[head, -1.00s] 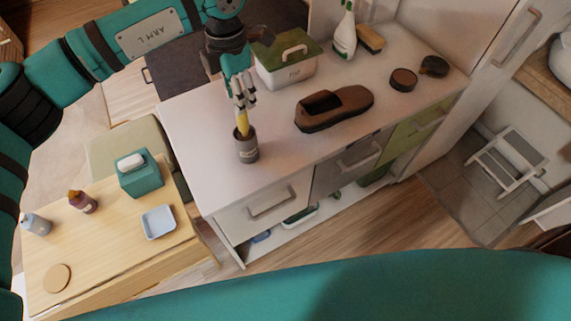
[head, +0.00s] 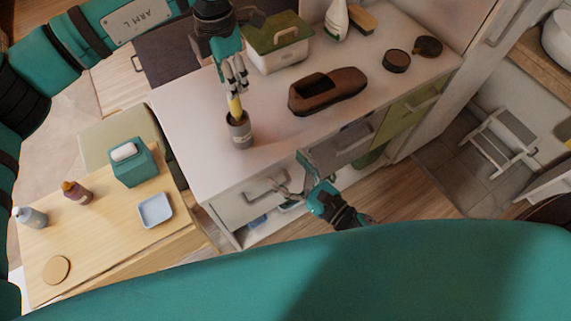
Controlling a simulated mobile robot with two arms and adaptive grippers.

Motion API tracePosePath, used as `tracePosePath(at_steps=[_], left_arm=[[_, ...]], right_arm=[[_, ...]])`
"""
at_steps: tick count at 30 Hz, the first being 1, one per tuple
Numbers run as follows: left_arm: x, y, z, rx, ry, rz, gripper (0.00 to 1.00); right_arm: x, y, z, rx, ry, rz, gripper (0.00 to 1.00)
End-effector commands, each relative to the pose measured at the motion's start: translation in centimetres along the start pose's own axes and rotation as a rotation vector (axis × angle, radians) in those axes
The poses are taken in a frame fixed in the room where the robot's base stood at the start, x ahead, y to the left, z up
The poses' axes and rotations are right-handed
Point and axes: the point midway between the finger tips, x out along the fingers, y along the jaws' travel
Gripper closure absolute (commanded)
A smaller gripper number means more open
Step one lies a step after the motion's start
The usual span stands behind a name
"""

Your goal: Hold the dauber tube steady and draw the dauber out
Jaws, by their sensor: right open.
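The dauber tube (head: 239,131) is a dark grey cup with a pale label, standing upright on the white counter near its left front corner. The yellow dauber (head: 235,106) stands upright with its lower end hidden inside the tube. My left gripper (head: 236,88) comes down from above, its fingers closed around the upper part of the dauber. My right gripper (head: 292,174) is open and empty in front of the cabinet, right of and below the tube and apart from it.
On the counter (head: 190,130) are a brown shoe (head: 345,86), a green-lidded box (head: 279,45), a white bottle (head: 336,20), a brush (head: 361,18) and a round tin (head: 396,61) with its dark lid (head: 428,46). Drawer handles (head: 265,186) jut from the front. A wooden table (head: 100,235) stands at left.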

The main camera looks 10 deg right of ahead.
Motion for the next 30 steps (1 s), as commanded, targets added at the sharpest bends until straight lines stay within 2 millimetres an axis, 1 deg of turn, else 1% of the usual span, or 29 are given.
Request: tracePosePath(at_steps=[1, 5, 8, 24, 27, 30], left_arm=[[0.0, 0.0, 0.0, 0.000, 0.000, 0.000, 0.62], [0.0, 0.0, 0.0, 0.000, 0.000, 0.000, 0.62], [0.0, 0.0, 0.0, 0.000, 0.000, 0.000, 0.62], [0.0, 0.0, 0.0, 0.000, 0.000, 0.000, 0.62], [0.0, 0.0, 0.0, 0.000, 0.000, 0.000, 0.62], [0.0, 0.0, 0.0, 0.000, 0.000, 0.000, 0.62]], right_arm=[[0.2, 0.1, 0.4, -0.026, -0.008, 0.007, 0.19], [1.3, 0.2, 0.7, -0.046, -0.016, 0.011, 0.19], [2.8, 0.2, 0.8, -0.044, -0.016, 0.011, 0.19], [13.5, 0.2, 0.8, -0.039, -0.014, 0.009, 0.19], [15.1, 0.3, 0.8, -0.038, -0.013, 0.009, 0.19], [16.3, 0.3, 0.7, -0.039, -0.011, 0.008, 0.19]])
